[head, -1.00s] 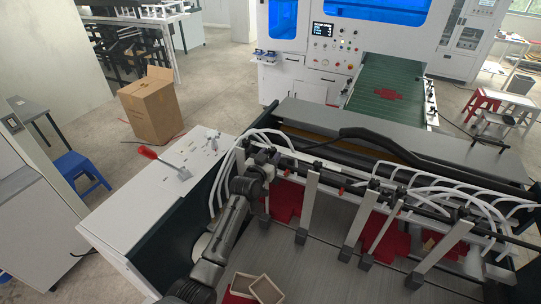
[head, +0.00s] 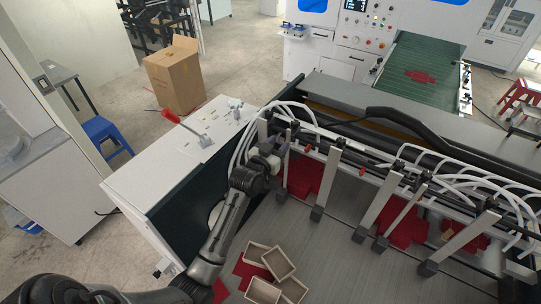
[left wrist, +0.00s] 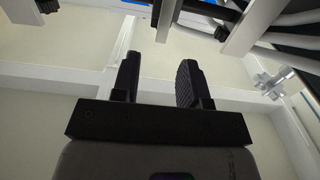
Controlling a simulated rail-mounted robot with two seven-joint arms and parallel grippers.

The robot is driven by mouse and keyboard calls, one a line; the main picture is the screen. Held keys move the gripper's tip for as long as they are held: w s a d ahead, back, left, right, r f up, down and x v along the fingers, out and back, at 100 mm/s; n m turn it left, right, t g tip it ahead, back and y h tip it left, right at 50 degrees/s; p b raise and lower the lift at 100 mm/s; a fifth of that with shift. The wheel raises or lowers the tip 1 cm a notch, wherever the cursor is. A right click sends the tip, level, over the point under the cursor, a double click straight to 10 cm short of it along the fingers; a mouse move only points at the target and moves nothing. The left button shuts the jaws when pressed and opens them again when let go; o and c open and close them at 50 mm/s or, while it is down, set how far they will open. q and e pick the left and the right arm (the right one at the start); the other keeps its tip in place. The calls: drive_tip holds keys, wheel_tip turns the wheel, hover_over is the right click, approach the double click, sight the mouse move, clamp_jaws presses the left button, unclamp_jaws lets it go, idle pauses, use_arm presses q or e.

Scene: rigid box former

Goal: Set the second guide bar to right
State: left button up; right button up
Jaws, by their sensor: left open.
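Several pale upright guide bars with dark feet hang from the rail across the machine. From the left in the head view, they include a thin one (head: 287,162) beside my gripper, a wider one (head: 327,180), and one (head: 378,207) further right. I cannot tell which is called the second. My left gripper (head: 270,156) is at the rail's left end, close to the thin bar. In the left wrist view its two black fingers (left wrist: 157,84) are apart, with a pale bar (left wrist: 122,45) beyond the left finger and nothing clearly between them. My right gripper is not in view.
White hoses (head: 420,155) loop along the dark rail above the bars. Red sheets (head: 303,178) lie beneath. Small open boxes (head: 277,264) sit on the grey bed (head: 320,250). A white side cabinet (head: 175,165) with a red-handled tool (head: 172,117) stands left.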

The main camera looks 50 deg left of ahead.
use_arm(q)
drive_tip(key=shift+v, duration=2.2)
drive_tip(key=s+d+f+m+g+h+p, duration=0.1)
drive_tip(key=s+d+f+m+g+h, duration=0.15)
drive_tip(key=s+d+g, duration=0.35)
drive_tip(key=s+d+f+m+g+h+p, duration=0.1)
drive_tip(key=s+d+f+g, duration=0.2)
drive_tip(key=s+d, duration=0.5)
drive_tip(key=s+d+f+g+p, duration=0.2)
drive_tip(key=s+d+f, duration=0.1)
drive_tip(key=s, duration=0.6)
drive_tip(key=s+d+f+m+g+h+p, duration=0.1)
drive_tip(key=s+d+f+g+p, duration=0.1)
drive_tip(key=s, duration=0.7)
drive_tip(key=shift+s+d+f+g+p, duration=0.4)
drive_tip(key=shift+d+p, duration=0.1)
drive_tip(key=shift+d, duration=0.25)
